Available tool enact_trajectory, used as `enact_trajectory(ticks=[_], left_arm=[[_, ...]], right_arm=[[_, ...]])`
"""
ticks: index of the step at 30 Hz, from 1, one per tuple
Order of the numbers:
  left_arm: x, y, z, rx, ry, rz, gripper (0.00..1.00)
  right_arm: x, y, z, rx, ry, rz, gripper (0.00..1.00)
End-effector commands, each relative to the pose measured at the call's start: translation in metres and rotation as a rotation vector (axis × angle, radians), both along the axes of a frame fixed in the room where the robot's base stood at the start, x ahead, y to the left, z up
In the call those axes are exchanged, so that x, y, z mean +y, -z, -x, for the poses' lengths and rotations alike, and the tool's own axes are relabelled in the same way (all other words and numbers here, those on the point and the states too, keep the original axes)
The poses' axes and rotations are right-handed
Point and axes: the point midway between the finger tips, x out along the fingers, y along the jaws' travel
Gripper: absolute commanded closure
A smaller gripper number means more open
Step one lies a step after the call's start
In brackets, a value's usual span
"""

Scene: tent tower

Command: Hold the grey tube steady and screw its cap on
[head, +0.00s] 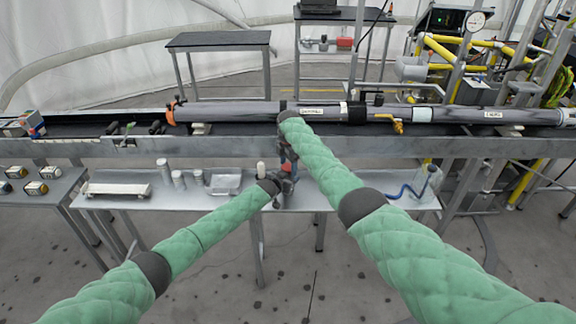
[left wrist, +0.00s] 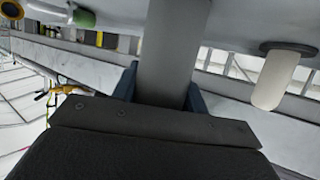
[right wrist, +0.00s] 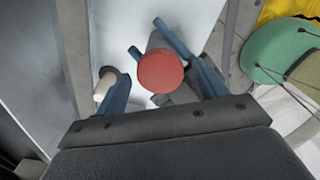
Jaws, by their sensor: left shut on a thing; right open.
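The grey tube (left wrist: 172,50) stands between the fingers of my left gripper (left wrist: 163,88), which is shut on it. In the head view my left gripper (head: 274,186) is low over the bench, just below my right gripper (head: 289,160). The red cap (right wrist: 160,72) is at the tube's near end in the right wrist view, where part of the tube (right wrist: 157,42) shows behind it. My right gripper (right wrist: 162,88) is open, with a finger on each side of the cap and gaps showing. How far the cap is threaded cannot be seen.
A white bottle (head: 261,170) stands on the grey bench (head: 225,208) close to the left gripper. Jars (head: 178,179) and a clear tray (head: 224,184) are farther left. A long rail (head: 230,148) with a large dark cylinder (head: 235,111) runs behind.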

Motion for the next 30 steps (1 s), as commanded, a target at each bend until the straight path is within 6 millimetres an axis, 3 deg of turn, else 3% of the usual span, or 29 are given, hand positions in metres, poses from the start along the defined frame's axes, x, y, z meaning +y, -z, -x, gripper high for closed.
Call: enact_trajectory(ticks=[11,24,30], left_arm=[[0.0,0.002,0.001,0.002,0.0,-0.001,1.0],[0.0,0.002,0.001,0.002,0.0,-0.001,1.0],[0.0,0.002,0.001,0.002,0.0,-0.001,1.0]], right_arm=[[-0.001,-0.039,-0.001,-0.001,0.0,0.0,0.29],[-0.001,-0.047,-0.004,-0.006,0.0,0.0,0.33],[-0.021,-0.069,-0.019,-0.038,0.004,0.039,0.33]])
